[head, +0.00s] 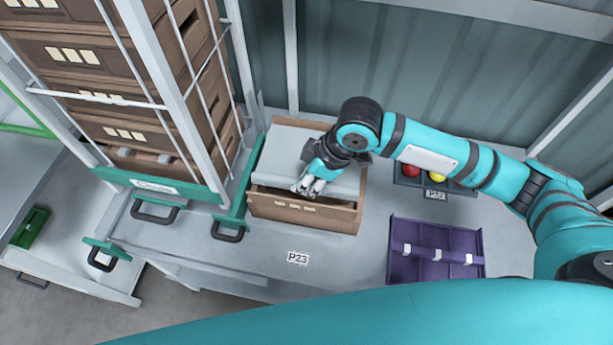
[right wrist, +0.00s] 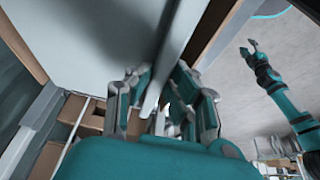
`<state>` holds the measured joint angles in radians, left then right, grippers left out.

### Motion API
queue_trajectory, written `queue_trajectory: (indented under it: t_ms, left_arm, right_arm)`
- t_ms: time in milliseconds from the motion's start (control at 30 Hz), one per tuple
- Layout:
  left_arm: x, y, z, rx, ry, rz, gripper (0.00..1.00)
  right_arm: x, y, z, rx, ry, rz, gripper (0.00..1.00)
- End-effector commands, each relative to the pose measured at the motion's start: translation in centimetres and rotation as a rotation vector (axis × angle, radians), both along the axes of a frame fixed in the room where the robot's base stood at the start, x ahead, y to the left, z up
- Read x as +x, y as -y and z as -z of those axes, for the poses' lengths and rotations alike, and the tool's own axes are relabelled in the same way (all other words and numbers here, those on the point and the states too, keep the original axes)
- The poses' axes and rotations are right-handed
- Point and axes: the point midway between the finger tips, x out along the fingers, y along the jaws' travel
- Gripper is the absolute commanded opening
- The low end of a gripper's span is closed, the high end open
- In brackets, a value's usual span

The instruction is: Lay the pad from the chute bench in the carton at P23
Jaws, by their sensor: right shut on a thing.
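The brown carton (head: 330,217) stands on the bench behind the P23 label (head: 298,258). The pale grey pad (head: 285,152) lies across its opening, with brown rim showing around it and a dark gap at the front. I cannot tell how deep it sits. My right gripper (head: 311,186) is over the carton's front part, shut on the pad's front edge. In the right wrist view the fingers (right wrist: 158,95) pinch the pad's edge, and the pad's pale face (right wrist: 85,40) fills the upper left. My left gripper (right wrist: 251,47) is small there, away from the carton, its opening unclear.
A rack of brown crates (head: 75,55) with white bars stands close on the left. A purple divided tray (head: 436,250) lies to the right. A dark tray (head: 408,178) with red and yellow tomatoes is partly behind my right arm. Bench around the P23 label is clear.

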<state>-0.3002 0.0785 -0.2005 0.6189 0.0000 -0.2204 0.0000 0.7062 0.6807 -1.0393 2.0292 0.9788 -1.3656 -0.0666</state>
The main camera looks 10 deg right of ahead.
Motion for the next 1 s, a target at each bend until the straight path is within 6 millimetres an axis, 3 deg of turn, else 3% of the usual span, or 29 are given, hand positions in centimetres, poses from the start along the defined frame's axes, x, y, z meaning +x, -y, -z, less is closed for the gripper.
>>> queue_trajectory:
  t_ms: [467, 500, 667, 1000]
  left_arm:
    - [0.01, -0.13, -0.11, 0.002, 0.0, 0.0, 0.4]
    - [0.01, -0.14, -0.11, 0.002, 0.0, 0.0, 0.4]
    - [0.02, -0.15, -0.11, 0.002, 0.0, 0.0, 0.4]
    - [0.06, -0.15, -0.13, 0.002, 0.001, 0.0, 0.4]
  right_arm:
    - [-0.01, 0.0, 0.02, 0.0, 0.0, 0.0, 0.0]
    - [-0.01, 0.0, 0.02, 0.0, 0.0, 0.0, 0.23]
    - [0.0, 0.0, 0.01, 0.0, 0.0, 0.0, 0.43]
    - [-0.01, 0.01, 0.03, 0.0, 0.0, 0.0, 0.45]
